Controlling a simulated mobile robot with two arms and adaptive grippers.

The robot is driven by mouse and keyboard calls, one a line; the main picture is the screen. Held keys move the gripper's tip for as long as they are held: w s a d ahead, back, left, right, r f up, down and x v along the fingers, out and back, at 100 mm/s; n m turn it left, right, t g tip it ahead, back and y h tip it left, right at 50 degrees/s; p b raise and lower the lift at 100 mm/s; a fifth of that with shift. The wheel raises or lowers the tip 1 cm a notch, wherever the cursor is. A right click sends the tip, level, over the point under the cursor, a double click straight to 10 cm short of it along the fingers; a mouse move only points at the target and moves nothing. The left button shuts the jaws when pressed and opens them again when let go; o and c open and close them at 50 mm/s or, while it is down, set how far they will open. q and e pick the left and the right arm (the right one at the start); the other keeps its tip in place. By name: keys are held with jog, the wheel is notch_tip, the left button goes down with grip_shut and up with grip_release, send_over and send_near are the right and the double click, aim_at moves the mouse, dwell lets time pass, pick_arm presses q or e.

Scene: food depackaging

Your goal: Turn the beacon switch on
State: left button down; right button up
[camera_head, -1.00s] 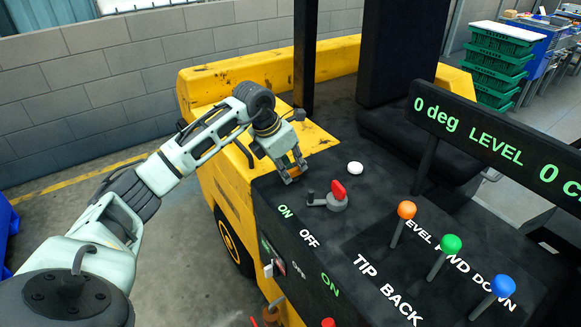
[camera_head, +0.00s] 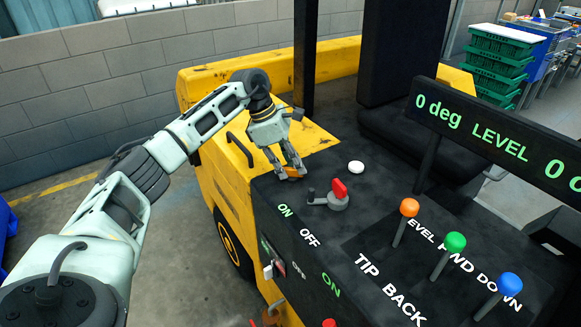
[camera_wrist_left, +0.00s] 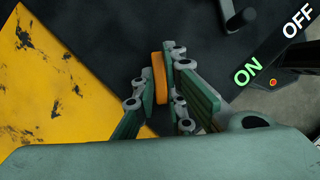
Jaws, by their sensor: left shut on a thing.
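An orange switch handle (camera_head: 293,174) is on the black console top, near the edge by the yellow body and close to the green ON label (camera_head: 285,210). My left gripper (camera_head: 291,171) reaches down to it with its fingers closed around it. In the left wrist view the orange handle (camera_wrist_left: 159,75) sits between the two finger pads (camera_wrist_left: 160,88), standing lengthwise in the picture. The fingers hide part of its sides and its base. A white OFF label (camera_head: 310,237) is printed beside ON. My right gripper is not in view.
A red key-like switch (camera_head: 339,190) with a dark lever and a white round knob (camera_head: 356,167) stand close to the right of the gripper. Orange (camera_head: 409,207), green (camera_head: 455,242) and blue (camera_head: 509,284) levers stand further right, below the display board (camera_head: 490,142).

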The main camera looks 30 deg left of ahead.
pick_arm(q)
jog(key=shift+w+a+r+m+g+h, duration=0.15)
jog(key=shift+m+g, duration=0.25)
jog(key=shift+m, duration=0.6)
jog(key=shift+d+f+m+g+h, duration=0.15)
jog(key=shift+m+g, duration=0.25)
jog(key=shift+m, duration=0.6)
jog(key=shift+a+r, duration=0.1)
jog(key=shift+r, duration=0.05)
jog(key=c, duration=1.8)
grip_release()
jog(key=v, duration=1.1)
jog(key=shift+a+r, duration=0.15)
jog(key=shift+r, duration=0.25)
jog(key=shift+f, duration=0.1)
